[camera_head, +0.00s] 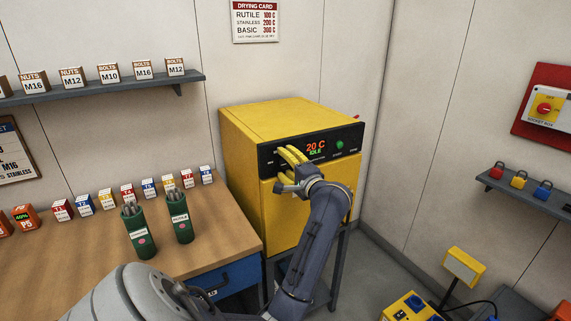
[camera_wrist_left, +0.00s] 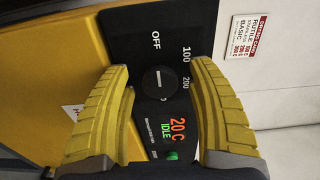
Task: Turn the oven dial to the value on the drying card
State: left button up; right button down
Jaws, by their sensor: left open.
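The yellow oven (camera_head: 267,113) stands at the back on a dark stand, its black panel showing "20 C" and "IDLE" beside a green light. The oven dial (camera_wrist_left: 158,80) is a dark knob with a light mark, with OFF, 100 and 200 printed around it; another mark is partly covered. My left gripper (camera_head: 291,156) is at the panel and hides the dial in the head view. In the left wrist view its yellow fingers are open on either side of the dial, not visibly touching it. The drying card (camera_head: 255,20) on the wall reads rutile 100 C, stainless 200 C, basic 300 C.
Two green canisters of rods (camera_head: 139,232) stand on the wooden bench (camera_head: 210,232) left of the oven, with a row of small boxes behind. A shelf (camera_head: 110,88) of labelled boxes hangs above. A shelf with padlocks (camera_head: 519,179) is on the right wall.

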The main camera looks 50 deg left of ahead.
pick_arm(q)
jog(key=shift+a, duration=0.1)
grip_shut()
dwell(0.5)
